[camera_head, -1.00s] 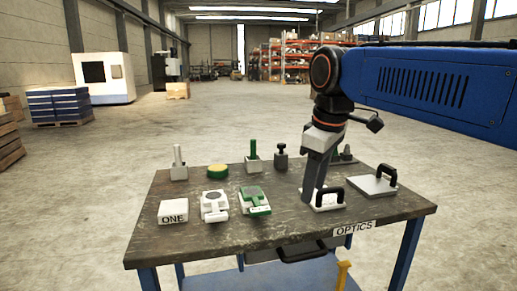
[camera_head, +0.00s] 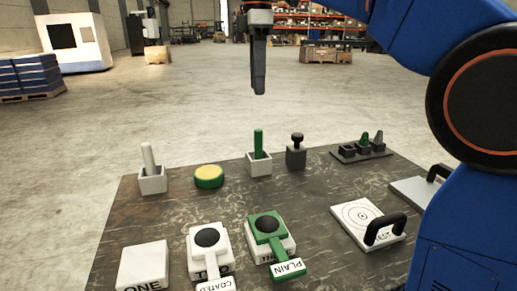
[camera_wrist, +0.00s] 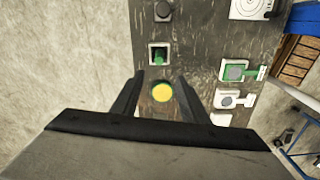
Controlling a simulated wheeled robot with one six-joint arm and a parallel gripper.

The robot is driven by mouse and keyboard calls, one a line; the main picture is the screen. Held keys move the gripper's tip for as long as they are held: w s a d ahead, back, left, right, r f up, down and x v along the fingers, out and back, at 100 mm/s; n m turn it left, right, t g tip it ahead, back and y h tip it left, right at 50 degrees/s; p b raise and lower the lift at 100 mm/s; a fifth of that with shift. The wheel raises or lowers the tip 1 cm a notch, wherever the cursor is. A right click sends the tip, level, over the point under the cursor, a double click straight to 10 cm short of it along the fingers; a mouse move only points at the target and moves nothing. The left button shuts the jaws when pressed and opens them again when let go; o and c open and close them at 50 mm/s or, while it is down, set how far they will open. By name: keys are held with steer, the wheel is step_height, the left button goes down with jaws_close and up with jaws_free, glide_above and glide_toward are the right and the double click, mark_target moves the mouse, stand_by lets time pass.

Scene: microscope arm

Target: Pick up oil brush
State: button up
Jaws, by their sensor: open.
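Two upright handles stand in small white cups at the back of the table: a white handle (camera_head: 147,157) at the left and a green handle (camera_head: 258,144) near the middle. No label shows which one is the oil brush. The green handle also shows in the wrist view (camera_wrist: 159,55), seen from above in its cup. My gripper (camera_head: 259,92) is raised above and behind the green handle, apart from everything. In the wrist view its two fingers (camera_wrist: 156,98) are spread and empty, with the yellow-topped round pad (camera_wrist: 162,93) seen between them from above.
A dark knobbed block (camera_head: 296,152) and a grey rack (camera_head: 361,151) stand right of the green handle. In front are a white ONE block (camera_head: 143,264), COATED (camera_head: 209,241) and PLAIN (camera_head: 269,228) pieces, and a handled target plate (camera_head: 360,217). The table's middle is bare.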

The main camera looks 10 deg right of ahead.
glide_above(258, 141)
steer(key=f, duration=1.1)
steer(key=shift+w, duration=0.4)
steer(key=shift+w+d+f, duration=0.1)
steer(key=shift+f, duration=1.35)
steer(key=shift+w+f, duration=0.1)
steer(key=shift+f, duration=1.3)
jaws_close()
